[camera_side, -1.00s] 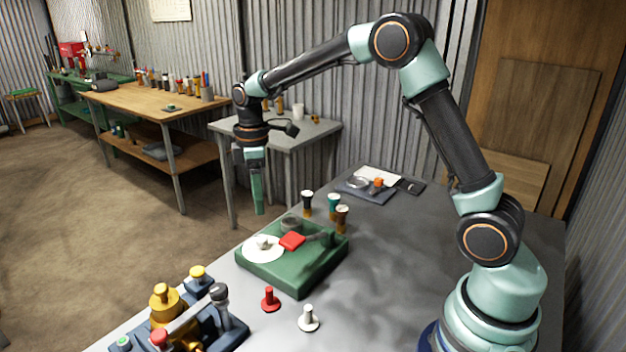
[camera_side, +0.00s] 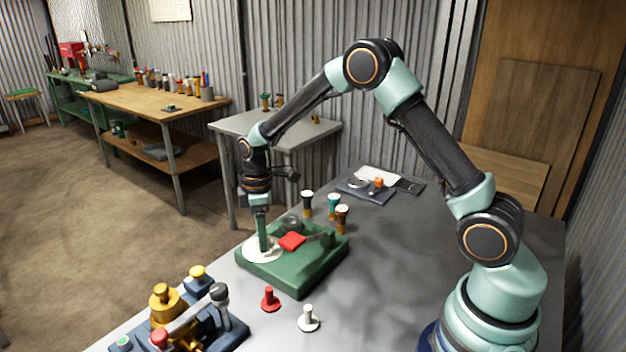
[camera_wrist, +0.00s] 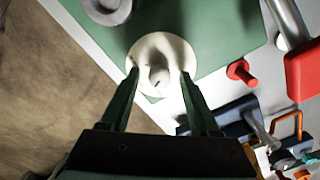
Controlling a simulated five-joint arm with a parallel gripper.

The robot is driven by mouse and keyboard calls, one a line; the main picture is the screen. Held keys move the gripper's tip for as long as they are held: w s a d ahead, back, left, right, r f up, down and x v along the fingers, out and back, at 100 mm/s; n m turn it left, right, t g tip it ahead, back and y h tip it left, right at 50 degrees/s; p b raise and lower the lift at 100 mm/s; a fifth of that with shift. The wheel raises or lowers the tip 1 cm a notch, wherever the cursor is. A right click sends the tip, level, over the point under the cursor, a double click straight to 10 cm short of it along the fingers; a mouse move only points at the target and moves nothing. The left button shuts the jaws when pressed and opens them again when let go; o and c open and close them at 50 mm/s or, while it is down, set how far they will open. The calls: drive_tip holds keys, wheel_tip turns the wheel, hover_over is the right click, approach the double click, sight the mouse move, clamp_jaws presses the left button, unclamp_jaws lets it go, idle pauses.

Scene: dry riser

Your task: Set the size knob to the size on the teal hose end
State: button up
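The size knob (camera_wrist: 159,76) is a small pale knob on a round white dial (camera_side: 250,255) on top of a green box (camera_side: 297,278). My gripper (camera_side: 262,246) points straight down over the dial. In the wrist view my gripper (camera_wrist: 159,73) is open, one finger on each side of the knob, with gaps between. The dial's size marks are not readable, and the fingers hide the knob in the side view.
The box also carries a red-handled lever (camera_side: 291,241) and a grey round fitting (camera_side: 291,224). A red peg (camera_side: 270,300) and a white peg (camera_side: 308,320) stand in front. A blue fixture with yellow parts (camera_side: 165,305) is at front left. Table right of the box is clear.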

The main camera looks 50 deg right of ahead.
clamp_jaws()
drive_tip(key=shift+m, duration=0.4)
drive_tip(key=m, duration=0.3)
drive_tip(key=shift+r, duration=0.1)
drive_tip(key=m, duration=0.3)
drive_tip(key=shift+m, duration=0.3)
drive_tip(key=m, duration=0.3)
drive_tip(key=shift+m, duration=2.1)
